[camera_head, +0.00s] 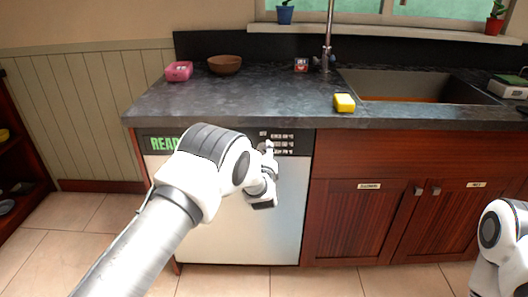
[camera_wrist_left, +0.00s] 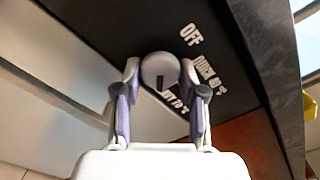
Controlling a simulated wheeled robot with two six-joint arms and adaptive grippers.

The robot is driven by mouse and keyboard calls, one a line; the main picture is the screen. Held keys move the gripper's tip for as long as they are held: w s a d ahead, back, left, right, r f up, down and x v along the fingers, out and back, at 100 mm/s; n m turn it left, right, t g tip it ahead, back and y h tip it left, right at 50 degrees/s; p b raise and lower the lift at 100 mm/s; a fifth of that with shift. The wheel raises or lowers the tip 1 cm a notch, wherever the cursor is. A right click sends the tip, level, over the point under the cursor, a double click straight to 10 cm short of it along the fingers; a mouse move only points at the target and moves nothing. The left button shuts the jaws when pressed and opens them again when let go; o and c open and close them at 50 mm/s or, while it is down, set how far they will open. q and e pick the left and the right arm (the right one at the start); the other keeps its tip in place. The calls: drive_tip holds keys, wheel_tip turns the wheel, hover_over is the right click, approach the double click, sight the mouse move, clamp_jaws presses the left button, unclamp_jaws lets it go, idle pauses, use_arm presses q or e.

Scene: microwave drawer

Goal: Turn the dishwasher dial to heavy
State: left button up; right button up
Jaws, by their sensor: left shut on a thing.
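The dishwasher (camera_head: 245,225) stands under the counter, with a white door and a black control strip. The left end of the strip shows part of a green display (camera_head: 163,144). In the left wrist view the round grey dial (camera_wrist_left: 158,68) has a dark pointer mark on its face. White labels sit around it; one reads OFF and another seems to begin with QUICK. My left gripper (camera_head: 267,150) is at the strip, and its two fingers (camera_wrist_left: 160,75) are shut on opposite sides of the dial. In the head view the dial is mostly hidden by the gripper.
The dark countertop (camera_head: 240,100) overhangs the strip. A yellow sponge (camera_head: 344,102), a brown bowl (camera_head: 225,64) and a pink container (camera_head: 179,71) sit on it. The sink (camera_head: 420,87) is at right, above wooden cabinets (camera_head: 350,215). My right arm shows at lower right.

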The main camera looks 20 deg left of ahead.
use_arm(q)
drive_tip(key=shift+f+m, duration=0.1)
drive_tip(key=shift+m, duration=0.2)
drive_tip(key=o, duration=1.1)
drive_tip(key=v, duration=1.2)
